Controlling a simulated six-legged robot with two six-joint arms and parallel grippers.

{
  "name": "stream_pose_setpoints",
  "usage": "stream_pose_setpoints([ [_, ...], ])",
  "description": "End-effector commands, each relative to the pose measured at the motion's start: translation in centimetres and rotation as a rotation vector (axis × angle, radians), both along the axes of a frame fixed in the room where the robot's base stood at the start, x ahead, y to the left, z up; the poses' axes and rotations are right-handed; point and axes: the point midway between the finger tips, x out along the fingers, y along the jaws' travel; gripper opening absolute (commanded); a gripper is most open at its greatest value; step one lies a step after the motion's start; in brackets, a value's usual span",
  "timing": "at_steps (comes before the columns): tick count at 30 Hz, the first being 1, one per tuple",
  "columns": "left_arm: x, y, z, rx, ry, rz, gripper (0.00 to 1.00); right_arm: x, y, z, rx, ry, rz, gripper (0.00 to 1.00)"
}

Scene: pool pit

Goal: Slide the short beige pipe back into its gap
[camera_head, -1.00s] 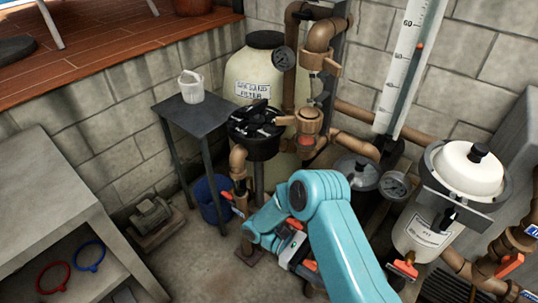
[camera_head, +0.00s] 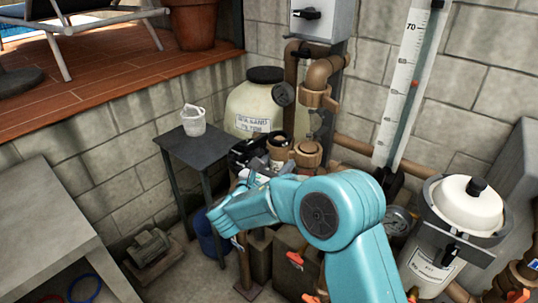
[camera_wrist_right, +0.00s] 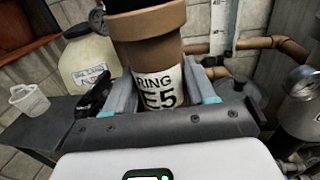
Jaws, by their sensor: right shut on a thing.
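The short beige pipe (camera_wrist_right: 152,55) fills the middle of the right wrist view, with a brown collar, a dark top and a white label reading "RING" and "E5". My right gripper (camera_wrist_right: 160,92) is shut on it, one finger on each side. In the head view, the pipe (camera_head: 278,153) stands roughly upright beyond my right gripper (camera_head: 262,165), which is partly hidden by my arm. Just right of the pipe is a lower brown pipe fitting (camera_head: 306,154). An upper brown fitting (camera_head: 317,96) is above it, with an open space between them. My left gripper is out of view.
A cream filter tank (camera_head: 248,102) stands behind the pipe. A dark side table (camera_head: 200,150) with a white bucket (camera_head: 193,119) is at left. A wall scale (camera_head: 405,90) and a white-lidded canister (camera_head: 466,207) are at right.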

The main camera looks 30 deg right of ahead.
Motion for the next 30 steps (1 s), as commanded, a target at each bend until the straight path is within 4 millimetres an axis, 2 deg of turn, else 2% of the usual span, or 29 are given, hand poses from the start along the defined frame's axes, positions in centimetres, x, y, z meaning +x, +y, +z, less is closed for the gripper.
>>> stream_pose_setpoints([
  [1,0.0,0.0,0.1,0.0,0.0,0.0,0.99,0.5,0.5,1.1,0.0,-0.006,0.027,0.28],
  [3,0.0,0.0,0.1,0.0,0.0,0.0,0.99,1.1,1.2,1.9,0.0,-0.004,0.056,0.28],
  [8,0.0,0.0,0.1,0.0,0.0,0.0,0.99,1.6,1.3,2.6,0.0,-0.001,0.079,0.28],
  [30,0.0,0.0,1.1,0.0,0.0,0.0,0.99,4.5,-5.8,1.5,0.0,-0.001,0.075,0.28],
])
